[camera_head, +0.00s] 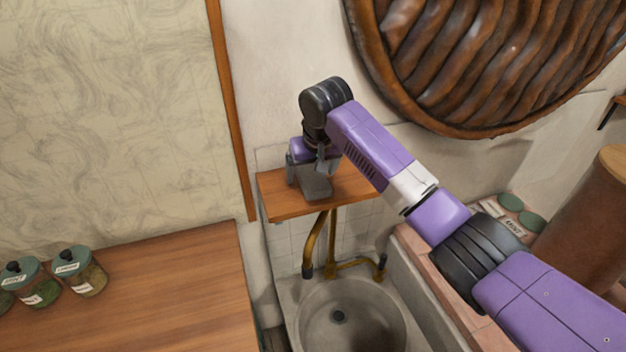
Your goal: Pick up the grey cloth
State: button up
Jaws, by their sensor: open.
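A grey, folded-looking piece, which I take to be the grey cloth (316,188), sits on a small wooden shelf (352,188) above a sink. My gripper (309,172) points down right over it at the shelf's left part. My gripper is open, with its fingers close around or just above the grey piece. My gripper hides the upper part of the cloth, and I cannot tell whether the fingers touch it.
Below the shelf are brass taps (318,245) and a grey sink basin (352,322). A wooden counter (170,290) with several lidded jars (80,272) is at left. A large round ribbed wooden piece (490,50) hangs on the wall above right.

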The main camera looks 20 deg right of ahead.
jog(key=c, duration=1.4)
jog(key=shift+c, duration=0.2)
jog(key=shift+r, duration=0.15)
